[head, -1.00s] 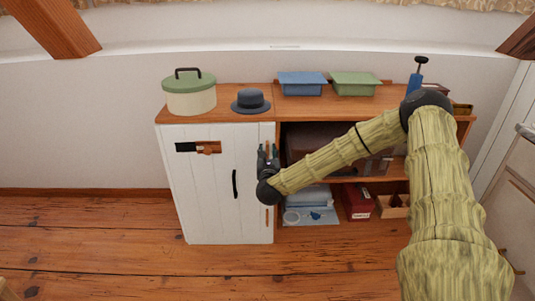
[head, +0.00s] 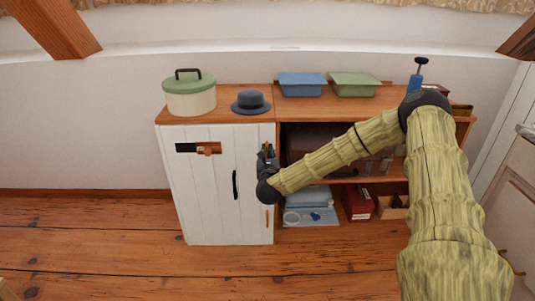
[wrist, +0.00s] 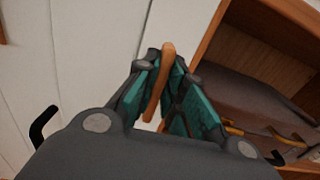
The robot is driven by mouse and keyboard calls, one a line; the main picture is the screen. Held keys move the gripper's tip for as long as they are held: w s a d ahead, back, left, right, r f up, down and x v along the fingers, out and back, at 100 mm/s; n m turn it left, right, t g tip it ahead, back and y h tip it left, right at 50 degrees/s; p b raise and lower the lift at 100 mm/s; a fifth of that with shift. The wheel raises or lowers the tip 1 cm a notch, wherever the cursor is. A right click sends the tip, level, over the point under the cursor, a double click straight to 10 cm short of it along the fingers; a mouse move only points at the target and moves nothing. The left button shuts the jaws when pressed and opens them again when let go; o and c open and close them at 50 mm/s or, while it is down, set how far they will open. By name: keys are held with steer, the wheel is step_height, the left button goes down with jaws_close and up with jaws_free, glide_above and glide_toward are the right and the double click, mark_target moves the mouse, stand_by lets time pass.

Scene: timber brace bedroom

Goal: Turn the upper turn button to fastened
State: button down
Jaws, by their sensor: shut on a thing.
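The white cabinet door (head: 220,205) is closed, with a black pull handle (head: 235,184). The upper turn button is a narrow wooden bar at the door's right edge; in the wrist view the upper turn button (wrist: 161,78) stands nearly upright, tilted a little, between my teal finger pads. My gripper (head: 267,152) is shut on it, and in the head view it hides most of the bar. My gripper also shows in the wrist view (wrist: 165,72). The lower turn button (head: 267,218) lies upright along the same door edge.
A black-and-wood latch (head: 198,149) is on the door's upper left. A lidded pot (head: 190,97), a dark hat (head: 251,102), a blue box (head: 302,85) and a green box (head: 354,85) stand on the cabinet top (head: 232,121). Open shelves lie right of the door.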

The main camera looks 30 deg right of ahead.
steer(key=shift+w+a+f+n+p, duration=0.2)
steer(key=shift+n+p, duration=0.45)
steer(key=shift+n, duration=2.2)
steer(key=shift+w+a+f+n+p, duration=0.2)
steer(key=shift+n+p, duration=0.5)
steer(key=shift+n, duration=2.2)
steer(key=shift+s+a+f+n+p, duration=0.1)
steer(key=shift+a+f+n+p, duration=0.4)
steer(key=shift+n, duration=2.35)
steer(key=shift+d+r, duration=0.1)
steer(key=shift+d, duration=0.15)
steer(key=c, duration=1.5)
jaws_free()
steer(key=v, duration=1.2)
